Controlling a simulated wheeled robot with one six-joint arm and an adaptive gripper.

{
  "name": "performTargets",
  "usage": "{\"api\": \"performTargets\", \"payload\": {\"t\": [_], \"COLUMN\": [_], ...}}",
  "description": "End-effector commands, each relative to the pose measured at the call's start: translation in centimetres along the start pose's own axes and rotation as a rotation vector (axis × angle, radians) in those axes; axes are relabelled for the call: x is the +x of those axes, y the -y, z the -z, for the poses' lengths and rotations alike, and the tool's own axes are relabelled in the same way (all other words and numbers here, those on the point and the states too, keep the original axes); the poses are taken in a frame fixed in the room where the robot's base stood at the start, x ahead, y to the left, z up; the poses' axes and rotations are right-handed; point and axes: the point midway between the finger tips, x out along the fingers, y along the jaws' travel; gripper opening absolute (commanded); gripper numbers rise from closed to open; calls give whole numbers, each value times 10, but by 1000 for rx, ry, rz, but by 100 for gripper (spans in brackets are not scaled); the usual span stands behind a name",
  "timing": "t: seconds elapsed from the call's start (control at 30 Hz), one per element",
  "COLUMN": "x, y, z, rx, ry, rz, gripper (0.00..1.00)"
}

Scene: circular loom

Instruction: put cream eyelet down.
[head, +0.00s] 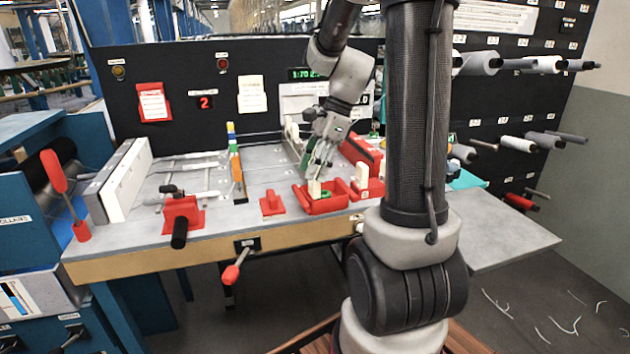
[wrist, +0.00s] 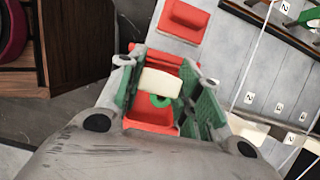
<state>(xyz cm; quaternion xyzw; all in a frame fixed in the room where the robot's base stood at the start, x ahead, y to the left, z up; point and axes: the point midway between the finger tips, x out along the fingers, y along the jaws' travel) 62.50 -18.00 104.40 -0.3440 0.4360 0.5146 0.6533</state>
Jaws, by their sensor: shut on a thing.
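The cream eyelet (wrist: 161,83) is a small pale block between the green-padded fingers of my gripper (wrist: 168,93) in the wrist view. My gripper is shut on it. In the head view my gripper (head: 318,172) points down over a red bin (head: 322,206) at the front of the bench, with the cream eyelet (head: 314,188) low at its fingertips. The red bin (wrist: 152,127) lies beneath the fingers in the wrist view. I cannot tell whether the eyelet touches the bin.
A green ring (wrist: 158,100) shows in the bin behind the eyelet. A second red holder (head: 366,189) with a cream piece (head: 362,171) stands just right of the bin. A red block (head: 271,203) sits to its left, and a red clamp (head: 182,214) farther left. Bare grey bench (head: 228,213) lies between these.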

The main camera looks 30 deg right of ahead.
Motion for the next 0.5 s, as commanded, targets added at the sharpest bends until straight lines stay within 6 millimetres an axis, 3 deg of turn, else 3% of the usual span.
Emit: {"api": "performTargets", "payload": {"t": [0.2, 0.5], "x": [28, 31], "y": [-1, 0], "z": [12, 13], "rx": [2, 1], "ry": [0, -1], "rz": [-4, -1], "gripper": [0, 0]}}
